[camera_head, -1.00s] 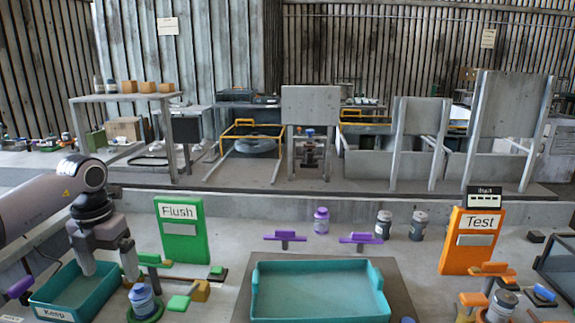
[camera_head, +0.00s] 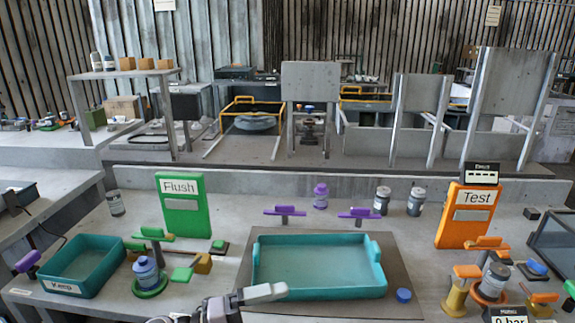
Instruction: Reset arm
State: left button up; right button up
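One light grey arm end (camera_head: 240,300), most likely my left gripper, shows at the bottom edge, below the teal middle tray. It is cut off by the frame, and I cannot tell whether its fingers are open or shut. It appears apart from the objects around it. My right gripper is not in view.
The teal middle tray (camera_head: 320,239) looks empty. A green Flush panel (camera_head: 184,207) and an orange Test panel (camera_head: 467,216) stand behind. A bottle (camera_head: 495,282) stands at the right stand. A grey bottle (camera_head: 115,204) stands at back left.

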pick_arm(q)
jog(key=s+a+f+n+t+y, duration=0.3)
jog(key=a+f+n+t+y, duration=0.7)
jog(key=n, duration=1.1)
jog(key=s+a+f+n+g+y, duration=0.4)
jog(key=s+a+f+n, duration=0.3)
jog(key=s+f, duration=0.3)
jog(key=s+a+y, duration=0.1)
jog(key=s, duration=0.2)
jog(key=shift+s+f+n+y, duration=0.3)
jog(key=shift+f+y, duration=0.1)
